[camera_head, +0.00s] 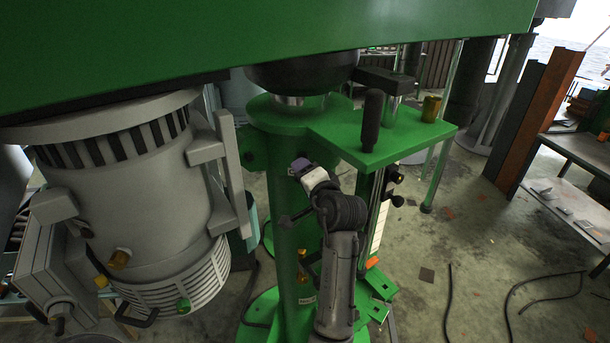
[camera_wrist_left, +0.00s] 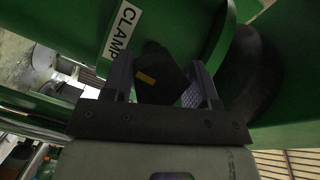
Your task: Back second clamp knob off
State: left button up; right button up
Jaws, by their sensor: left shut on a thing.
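My left gripper (camera_head: 301,166) reaches up from the bottom of the head view to the front of the green column (camera_head: 282,135). In the left wrist view its two purple-grey fingers (camera_wrist_left: 160,88) are shut on a dark clamp knob (camera_wrist_left: 162,72) with a yellow mark. The knob sits between the fingers, against the green body. A white label reading "CLAMP" (camera_wrist_left: 121,34) is beside it. In the head view the gripper hides the held knob. I cannot tell how far the knob is turned. My right gripper is in neither view.
A green bracket (camera_head: 420,135) with a dark upright handle (camera_head: 372,118) and brass knob (camera_head: 431,108) projects right of the column. A large grey motor (camera_head: 150,215) hangs left. A green beam (camera_head: 250,45) crosses above. Open floor (camera_head: 480,250) lies right, with loose cables.

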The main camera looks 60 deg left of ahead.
pick_arm(q)
jog(key=o, duration=0.9)
jog(key=shift+c, duration=0.2)
jog(key=d+b, duration=0.2)
jog(key=d, duration=0.5)
jog(key=shift+s+d+r, duration=0.25)
jog(key=shift+s+r, duration=0.05)
